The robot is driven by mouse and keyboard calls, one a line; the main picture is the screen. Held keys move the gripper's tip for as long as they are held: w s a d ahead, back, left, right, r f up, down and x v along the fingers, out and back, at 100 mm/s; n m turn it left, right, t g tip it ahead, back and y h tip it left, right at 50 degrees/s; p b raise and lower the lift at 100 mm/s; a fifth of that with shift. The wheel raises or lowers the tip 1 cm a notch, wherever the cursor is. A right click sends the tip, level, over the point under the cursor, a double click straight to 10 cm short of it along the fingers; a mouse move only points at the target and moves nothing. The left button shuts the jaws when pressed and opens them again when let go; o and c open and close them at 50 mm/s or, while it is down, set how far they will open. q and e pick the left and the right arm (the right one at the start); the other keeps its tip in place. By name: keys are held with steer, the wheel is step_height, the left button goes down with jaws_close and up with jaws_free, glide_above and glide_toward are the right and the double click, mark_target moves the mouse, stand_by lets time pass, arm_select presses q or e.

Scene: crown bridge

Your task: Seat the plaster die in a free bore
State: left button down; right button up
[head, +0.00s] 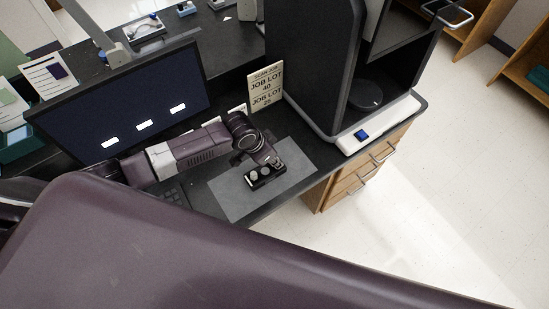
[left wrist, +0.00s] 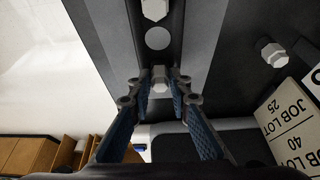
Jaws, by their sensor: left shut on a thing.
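My left gripper (left wrist: 160,80) is shut on a white, faceted plaster die (left wrist: 159,77), held between its two fingertips. It is over one end of a long black block (left wrist: 177,35); I cannot tell whether the die is in a bore or just above it. Along the block show a pale round spot (left wrist: 157,38), flush-looking, and another white die (left wrist: 155,9) at the picture's top edge. In the head view, my left gripper (head: 266,160) is at the far side of the small black block (head: 266,183), partly hiding it. My right gripper is not in view.
A grey mat (head: 235,200) lies under the block. Another white die (left wrist: 273,53) stands on the dark counter beside the job-lot sign (left wrist: 290,130). A scanner-like cabinet (head: 310,70) stands right of the sign (head: 265,88); a monitor (head: 120,100) stands to the left.

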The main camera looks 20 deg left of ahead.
arm_select(q)
steer(key=shift+f, duration=0.25)
steer(key=c, duration=1.7)
jaws_free()
steer(key=v, duration=1.2)
steer(key=shift+s+f, duration=0.1)
